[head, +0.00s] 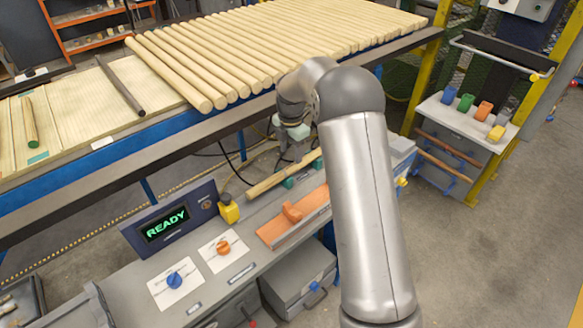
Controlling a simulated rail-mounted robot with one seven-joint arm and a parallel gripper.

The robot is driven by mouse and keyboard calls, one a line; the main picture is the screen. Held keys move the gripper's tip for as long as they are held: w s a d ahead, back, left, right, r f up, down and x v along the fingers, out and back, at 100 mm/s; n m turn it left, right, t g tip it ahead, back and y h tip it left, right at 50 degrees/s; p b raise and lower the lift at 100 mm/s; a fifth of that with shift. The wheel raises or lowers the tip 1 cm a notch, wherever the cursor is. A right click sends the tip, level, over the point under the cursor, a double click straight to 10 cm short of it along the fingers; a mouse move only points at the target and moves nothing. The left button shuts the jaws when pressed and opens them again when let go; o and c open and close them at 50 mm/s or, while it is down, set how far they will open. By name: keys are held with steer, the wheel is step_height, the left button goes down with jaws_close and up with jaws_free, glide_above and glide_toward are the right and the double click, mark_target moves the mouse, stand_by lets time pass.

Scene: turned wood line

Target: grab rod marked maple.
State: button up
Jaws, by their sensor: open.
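My gripper (291,159) is open and points down over the workbench, just above a pale wooden rod (262,185). The rod lies slanted along the back of the bench, with green supports under or beside it. My arm hides part of the rod, and I cannot tell whether the fingers touch or straddle it. Many similar pale rods (215,62) lie side by side on the raised line behind. No maple marking is readable on any rod in the head view.
A dark rod (120,86) and a short rod (31,123) lie on the line's left part. A cart (466,122) with coloured cups stands right, beside yellow posts.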

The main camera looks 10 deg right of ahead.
mark_target(291, 166)
steer(key=shift+s+f+p, duration=0.15)
steer(key=shift+f+p, duration=0.3)
steer(key=shift+f, duration=1.1)
steer(key=shift+s+f+p, duration=0.1)
steer(key=shift+f+p, duration=0.3)
steer(key=shift+f, duration=1.15)
jaws_close()
